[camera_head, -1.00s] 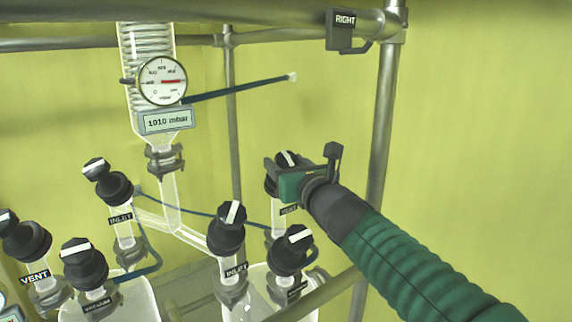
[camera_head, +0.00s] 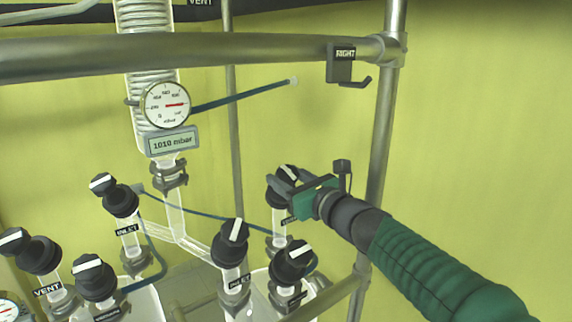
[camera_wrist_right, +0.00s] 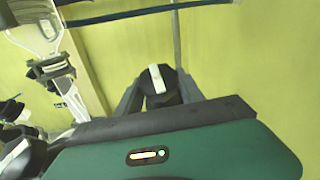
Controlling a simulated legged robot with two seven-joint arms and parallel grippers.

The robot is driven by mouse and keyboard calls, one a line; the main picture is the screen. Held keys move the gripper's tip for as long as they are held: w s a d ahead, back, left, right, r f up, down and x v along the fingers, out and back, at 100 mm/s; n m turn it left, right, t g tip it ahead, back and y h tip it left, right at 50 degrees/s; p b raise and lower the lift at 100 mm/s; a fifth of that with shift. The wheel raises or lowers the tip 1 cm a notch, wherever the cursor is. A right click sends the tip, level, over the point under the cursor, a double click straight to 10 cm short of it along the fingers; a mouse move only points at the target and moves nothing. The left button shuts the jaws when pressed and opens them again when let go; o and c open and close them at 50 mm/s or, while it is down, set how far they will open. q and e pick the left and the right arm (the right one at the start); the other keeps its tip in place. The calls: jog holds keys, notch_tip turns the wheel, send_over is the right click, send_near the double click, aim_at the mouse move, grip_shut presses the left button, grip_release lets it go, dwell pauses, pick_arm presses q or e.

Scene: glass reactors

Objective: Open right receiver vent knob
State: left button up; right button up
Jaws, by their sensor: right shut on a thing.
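The right receiver's vent knob (camera_head: 289,172) is black with a white line on top and sits on the rearmost glass neck at the right. Its label is partly covered. My right gripper (camera_head: 284,184) reaches it from the right and is shut on it. In the right wrist view the knob (camera_wrist_right: 157,80) stands between the two dark fingers (camera_wrist_right: 159,96), its white line running nearly up and down. My left gripper is not in view.
Just in front stand the right receiver's other black knob (camera_head: 291,261) and an inlet knob (camera_head: 232,243). A metal post (camera_head: 383,130) rises behind my right arm. A rail (camera_head: 230,52) crosses above, with a hook marked RIGHT (camera_head: 341,67). A pressure gauge (camera_head: 167,104) hangs at left.

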jog(key=shift+r+n+g+y+p, duration=0.1)
jog(key=shift+n+g+y+p, duration=1.5)
jog(key=shift+n, duration=0.6)
jog(key=o, duration=1.4)
jog(key=shift+d, duration=0.1)
